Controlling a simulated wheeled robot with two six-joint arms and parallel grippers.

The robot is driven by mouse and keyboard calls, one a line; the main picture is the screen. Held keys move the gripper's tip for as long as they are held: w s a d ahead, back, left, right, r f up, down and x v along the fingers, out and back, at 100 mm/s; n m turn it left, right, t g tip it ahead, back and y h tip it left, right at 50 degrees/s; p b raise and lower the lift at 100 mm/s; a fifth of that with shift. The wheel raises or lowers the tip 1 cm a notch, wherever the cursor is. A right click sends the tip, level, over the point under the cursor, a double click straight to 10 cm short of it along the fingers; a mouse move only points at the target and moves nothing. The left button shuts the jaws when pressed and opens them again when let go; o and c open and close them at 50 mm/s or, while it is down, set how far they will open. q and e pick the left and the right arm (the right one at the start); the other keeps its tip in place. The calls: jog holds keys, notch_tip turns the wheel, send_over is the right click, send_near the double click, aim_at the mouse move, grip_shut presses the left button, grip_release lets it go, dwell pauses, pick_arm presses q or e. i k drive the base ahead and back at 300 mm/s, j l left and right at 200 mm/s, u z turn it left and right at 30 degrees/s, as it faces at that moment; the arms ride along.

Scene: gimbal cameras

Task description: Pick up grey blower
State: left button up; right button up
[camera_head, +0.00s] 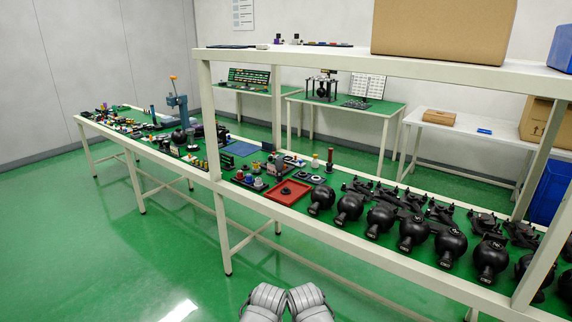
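I cannot pick out a grey blower for certain. Many small items are crowded on the far left part of the long green-topped workbench (145,231), too small to tell apart. Several round black camera-like units (413,231) stand in a row along the right part of the bench. Two grey links of my own arms show at the bottom edge, well short of the bench. Neither of my grippers is in view.
A red tray (288,191) lies mid-bench. A blue-grey press (178,103) stands farther left. White posts and an upper shelf (400,64) with a cardboard box (442,28) frame the bench's right part. Green floor (80,240) is clear at left and front.

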aim_at(279, 163)
jog(key=i+j+z, duration=0.1)
jog(key=z, duration=0.35)
jog(key=i+j+z, duration=0.1)
jog(key=z, duration=0.35)
jog(key=i+j+z, duration=0.25)
jog(key=j, duration=0.35)
jog(key=j+z, duration=0.25)
jog(key=j, duration=0.35)
jog(key=i+j+z, duration=0.1)
jog(key=j+z, duration=0.15)
jog(key=j, duration=0.4)
jog(key=i+j, duration=0.1)
jog(key=j, duration=0.85)
jog(key=i+j, duration=0.15)
jog(key=j, duration=0.35)
jog(key=i, duration=0.35)
